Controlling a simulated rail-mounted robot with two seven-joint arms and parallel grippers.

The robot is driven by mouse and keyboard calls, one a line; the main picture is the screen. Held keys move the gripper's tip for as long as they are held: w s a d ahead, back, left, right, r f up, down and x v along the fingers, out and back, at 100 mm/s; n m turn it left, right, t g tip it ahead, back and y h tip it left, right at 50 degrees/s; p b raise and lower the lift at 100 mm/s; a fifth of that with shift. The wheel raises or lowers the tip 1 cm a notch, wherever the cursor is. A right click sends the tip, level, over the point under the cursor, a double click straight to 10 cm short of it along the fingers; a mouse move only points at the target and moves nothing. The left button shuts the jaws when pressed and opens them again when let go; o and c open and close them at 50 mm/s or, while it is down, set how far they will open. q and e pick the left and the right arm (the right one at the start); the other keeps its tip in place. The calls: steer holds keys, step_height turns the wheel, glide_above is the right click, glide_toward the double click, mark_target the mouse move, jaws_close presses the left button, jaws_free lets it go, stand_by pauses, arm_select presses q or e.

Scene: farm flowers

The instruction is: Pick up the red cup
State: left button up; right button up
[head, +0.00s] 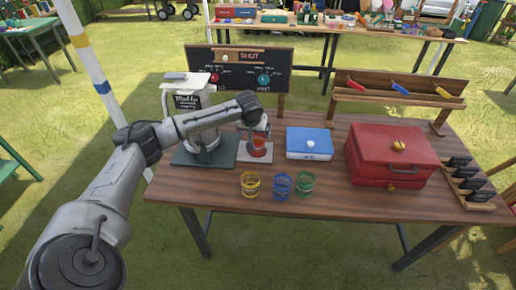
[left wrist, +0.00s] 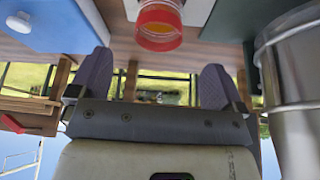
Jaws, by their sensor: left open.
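The red cup (head: 260,149) stands on a small pale pad (head: 250,158) beside the dispenser, partly covered by my left gripper (head: 257,137) in the head view. In the left wrist view, which looks upside down, the red cup (left wrist: 158,30) shows at the top centre with an orange tint inside. My left gripper (left wrist: 155,82) has its two fingers wide apart there. The cup lies in line with the gap between them, and nothing is held. Whether the fingertips reach beside the cup is unclear. My right gripper is not in view.
A metal dispenser (head: 205,128) stands left of the cup, close to my arm. A blue box (head: 309,143) and a red case (head: 388,157) are to the right. Yellow (head: 250,184), blue (head: 281,185) and green (head: 305,184) cups stand in front. A chalkboard (head: 240,65) is behind.

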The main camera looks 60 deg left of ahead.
mark_target(257, 141)
arm_select(q)
steer(key=b+x, duration=0.1)
steer(key=x, duration=0.4)
steer(key=shift+w+a+f, duration=0.1)
steer(key=shift+f, duration=0.15)
steer(key=b+x, duration=0.1)
steer(key=x, duration=0.3)
steer(key=shift+b, duration=0.4)
steer(key=shift+w+a+f, duration=0.2)
steer(key=shift+a+f, duration=0.05)
steer(key=shift+f, duration=0.2)
steer(key=shift+c, duration=0.4)
steer(key=c, duration=1.1)
